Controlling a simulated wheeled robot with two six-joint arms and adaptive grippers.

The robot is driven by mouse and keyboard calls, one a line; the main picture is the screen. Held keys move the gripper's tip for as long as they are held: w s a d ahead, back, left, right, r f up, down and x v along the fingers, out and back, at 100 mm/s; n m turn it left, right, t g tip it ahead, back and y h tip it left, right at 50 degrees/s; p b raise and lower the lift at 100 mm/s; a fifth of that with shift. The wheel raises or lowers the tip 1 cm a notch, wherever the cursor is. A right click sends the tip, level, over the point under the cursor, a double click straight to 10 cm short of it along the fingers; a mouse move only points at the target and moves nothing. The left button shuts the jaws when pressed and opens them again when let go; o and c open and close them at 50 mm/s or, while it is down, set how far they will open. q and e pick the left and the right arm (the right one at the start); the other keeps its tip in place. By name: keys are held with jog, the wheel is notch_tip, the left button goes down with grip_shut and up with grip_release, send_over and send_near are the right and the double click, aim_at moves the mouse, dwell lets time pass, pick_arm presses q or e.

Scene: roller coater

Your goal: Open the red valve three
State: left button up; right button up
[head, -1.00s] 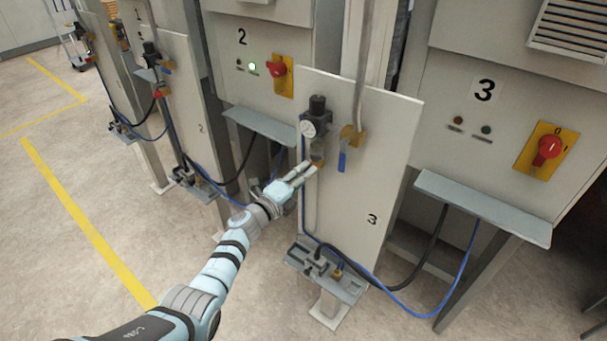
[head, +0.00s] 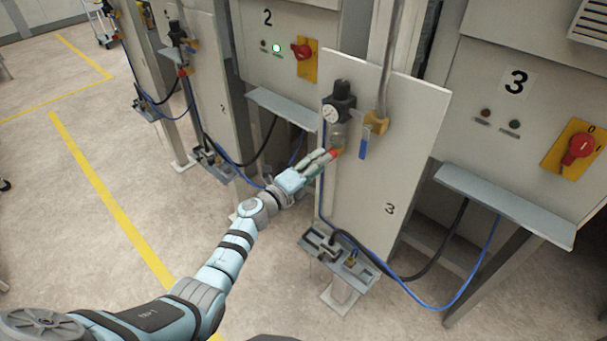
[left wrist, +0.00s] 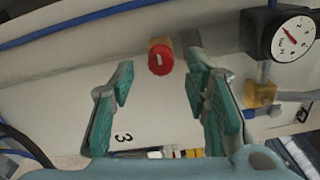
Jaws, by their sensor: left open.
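The red valve (head: 337,153) is a small red knob on panel three, below the pressure gauge. In the left wrist view the red knob (left wrist: 160,60) has a pale mark and sits on a brass-coloured fitting, framed between my fingers. My left gripper (head: 326,160) is at the knob in the head view, its fingers partly covering that area. In the left wrist view my left gripper (left wrist: 159,74) is open, with a finger on each side and visible gaps to the knob. My right gripper is not in view.
Panel three (head: 390,240) also carries a round gauge (head: 330,113) and a blue-handled valve (head: 364,143) close to the right of the knob. A grey ledge (head: 500,205) juts from cabinet three. Hoses hang below.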

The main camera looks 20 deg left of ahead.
pick_arm(q)
jog(key=v, duration=0.9)
jog(key=shift+s, duration=0.3)
